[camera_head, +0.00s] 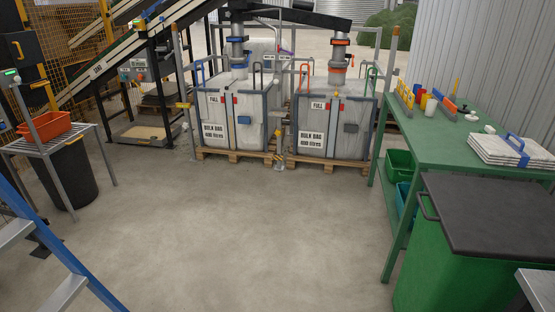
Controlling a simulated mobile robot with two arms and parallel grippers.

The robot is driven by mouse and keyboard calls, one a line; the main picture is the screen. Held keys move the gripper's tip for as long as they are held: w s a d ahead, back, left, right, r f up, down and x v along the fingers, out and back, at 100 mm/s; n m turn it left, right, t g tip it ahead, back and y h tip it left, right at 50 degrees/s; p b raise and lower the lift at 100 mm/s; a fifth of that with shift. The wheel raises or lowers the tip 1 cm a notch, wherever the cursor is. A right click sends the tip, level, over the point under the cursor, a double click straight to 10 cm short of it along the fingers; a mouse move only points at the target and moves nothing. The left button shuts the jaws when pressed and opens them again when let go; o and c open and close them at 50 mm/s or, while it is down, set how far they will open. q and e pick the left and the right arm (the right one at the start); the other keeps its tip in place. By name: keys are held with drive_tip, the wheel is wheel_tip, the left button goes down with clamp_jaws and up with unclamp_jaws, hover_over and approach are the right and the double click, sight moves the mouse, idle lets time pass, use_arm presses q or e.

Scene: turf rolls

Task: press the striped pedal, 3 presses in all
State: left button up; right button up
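I cannot make out a clearly striped pedal in the head view. A small post with a yellow and dark marking (279,153) stands between the two bulk bags, but it is too small to tell what it is. A dark low object (46,240) lies on the floor at the left, partly hidden by the blue ladder; I see no stripes on it. Neither of my grippers is in view.
Two full bulk bags (214,110) (345,118) stand on wooden pallets (240,157) at the back. A green workbench (440,134) and a green bin (450,270) line the right. A blue ladder (75,265) and a black bin (72,185) are left. The middle floor is clear.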

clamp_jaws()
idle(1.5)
